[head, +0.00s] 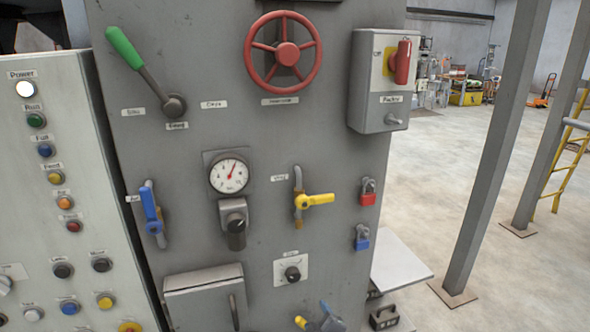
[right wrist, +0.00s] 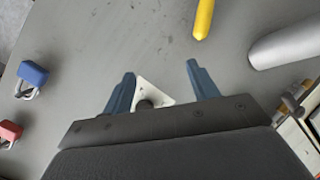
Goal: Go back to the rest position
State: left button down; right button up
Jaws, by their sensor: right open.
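My right gripper (right wrist: 161,76) is open in the right wrist view, with its two blue fingers apart and nothing between them. Behind the fingers, a white plate with a black knob (right wrist: 147,103) is partly covered by the gripper. My left gripper is not in view.
A yellow handle (right wrist: 203,20) and a thick grey bar (right wrist: 285,42) stand close to the right gripper. The blue padlock (head: 362,238) and red padlock (head: 368,192) hang on the panel's right side. A button console (head: 85,215) stands left. Open floor (head: 430,180) lies right, beyond a grey post (head: 497,140).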

jog(key=s+d+f+m+g+h, duration=0.1)
jog(key=s+d+f+m+g, duration=0.3)
jog(key=f, duration=0.5)
jog(key=s+d+f+m+g+h, duration=0.1)
jog(key=s+d+f+m+g, duration=0.25)
jog(key=f, duration=0.65)
jog(key=s+d+f+m+g, duration=0.1)
jog(key=s+f, duration=0.4)
jog(key=s, duration=0.3)
jog(key=s+f+m+g, duration=0.1)
jog(key=s+f+g, duration=0.1)
jog(key=s+f, duration=0.3)
jog(key=s+d+f+m+g, duration=0.1)
jog(key=s+f, duration=0.4)
jog(key=s, duration=0.7)
jog(key=shift+s+d+f+g+y, duration=0.25)
jog(key=shift+d+f+g+y, duration=0.1)
jog(key=shift+g, duration=0.1)
